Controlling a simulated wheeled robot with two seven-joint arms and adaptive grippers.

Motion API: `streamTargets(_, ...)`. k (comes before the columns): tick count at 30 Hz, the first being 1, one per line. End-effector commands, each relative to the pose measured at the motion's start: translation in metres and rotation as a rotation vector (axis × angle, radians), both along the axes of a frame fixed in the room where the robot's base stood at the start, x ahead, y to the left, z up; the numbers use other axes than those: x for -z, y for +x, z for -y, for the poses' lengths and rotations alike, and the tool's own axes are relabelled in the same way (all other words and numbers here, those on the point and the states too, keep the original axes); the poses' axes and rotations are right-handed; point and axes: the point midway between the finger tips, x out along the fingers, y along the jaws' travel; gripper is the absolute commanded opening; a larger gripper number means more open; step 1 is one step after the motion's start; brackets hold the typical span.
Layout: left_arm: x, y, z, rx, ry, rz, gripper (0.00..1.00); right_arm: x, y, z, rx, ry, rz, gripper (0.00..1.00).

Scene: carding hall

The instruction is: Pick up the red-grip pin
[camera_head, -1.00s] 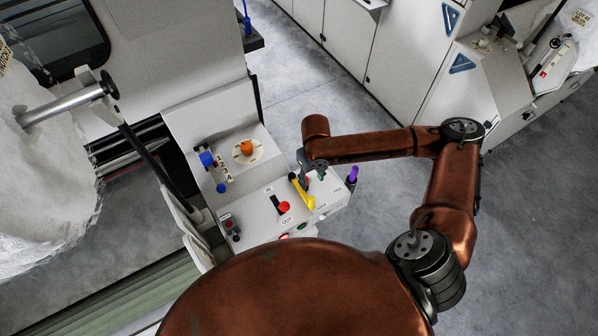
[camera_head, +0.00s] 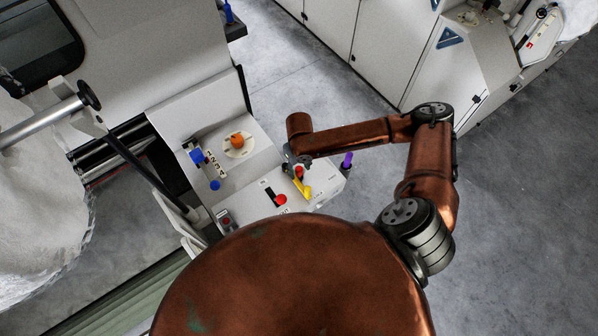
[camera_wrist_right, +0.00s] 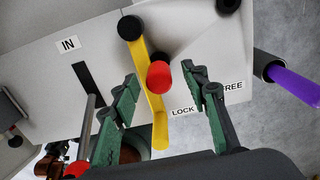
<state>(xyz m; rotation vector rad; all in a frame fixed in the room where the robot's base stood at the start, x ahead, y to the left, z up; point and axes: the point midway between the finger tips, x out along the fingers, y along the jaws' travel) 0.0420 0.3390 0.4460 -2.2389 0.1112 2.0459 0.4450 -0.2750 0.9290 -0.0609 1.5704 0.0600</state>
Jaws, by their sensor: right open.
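The red-grip pin shows its round red grip (camera_wrist_right: 159,75) in the right wrist view, next to a yellow lever (camera_wrist_right: 158,122); its lower part is hidden. In the head view the red grip (camera_head: 299,171) shows small beside the yellow lever (camera_head: 303,188) on the grey control panel (camera_head: 255,186). My right gripper (camera_wrist_right: 160,78) is open, with its green fingers on either side of the red grip and a gap on both sides. In the head view my right gripper (camera_head: 294,161) is over the panel's far right part. My left gripper is out of view.
A red-knobbed lever (camera_head: 281,199) stands left of the yellow one. A purple handle (camera_head: 347,160) is at the panel's right edge. An orange knob (camera_head: 237,139) and blue knobs (camera_head: 197,156) sit farther left. Open grey floor (camera_head: 520,210) lies to the right.

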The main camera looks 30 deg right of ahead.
Motion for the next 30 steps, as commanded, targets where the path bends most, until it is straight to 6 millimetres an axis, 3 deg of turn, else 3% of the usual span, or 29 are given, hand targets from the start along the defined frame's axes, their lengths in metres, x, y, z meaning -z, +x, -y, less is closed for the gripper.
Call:
streamTargets(7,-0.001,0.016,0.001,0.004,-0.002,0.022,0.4,0.002,0.001,-0.001,-0.003,0.0,0.001,0.41)
streamTargets(25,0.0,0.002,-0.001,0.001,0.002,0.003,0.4,0.002,0.001,-0.001,-0.002,0.0,0.001,0.0)
streamTargets(30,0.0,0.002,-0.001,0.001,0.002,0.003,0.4,0.002,0.001,0.0,-0.002,0.0,0.001,0.0)
